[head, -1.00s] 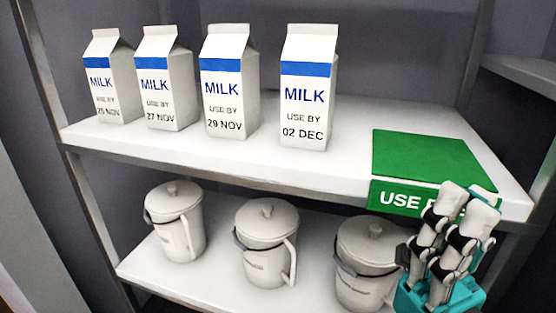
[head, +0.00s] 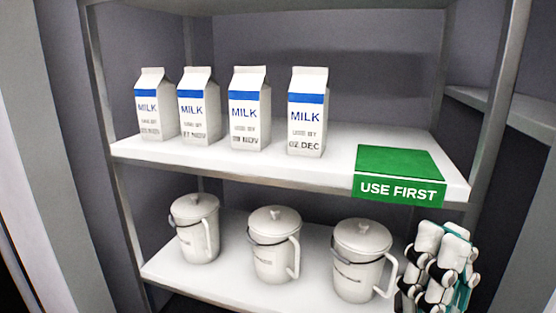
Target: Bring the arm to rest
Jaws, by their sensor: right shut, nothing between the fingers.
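My right gripper (head: 438,262) is at the lower right of the head view, in front of the lower shelf's right end and below the green block. It is shut and holds nothing. My left gripper is not in view. Milk cartons stand upright in a row on the upper shelf (head: 330,176). From left to right they are a first carton (head: 155,108), a second carton (head: 198,108), a carton dated 29 NOV (head: 249,110) and a carton dated 02 DEC (head: 307,112). The gripper is apart from all of them.
A green block labelled USE FIRST (head: 400,165) sits at the upper shelf's right end. Three lidded white pails, left (head: 196,230), middle (head: 274,248) and right (head: 358,262), stand on the lower shelf (head: 225,275). A metal post (head: 490,125) rises at the right. The upper shelf's middle front is bare.

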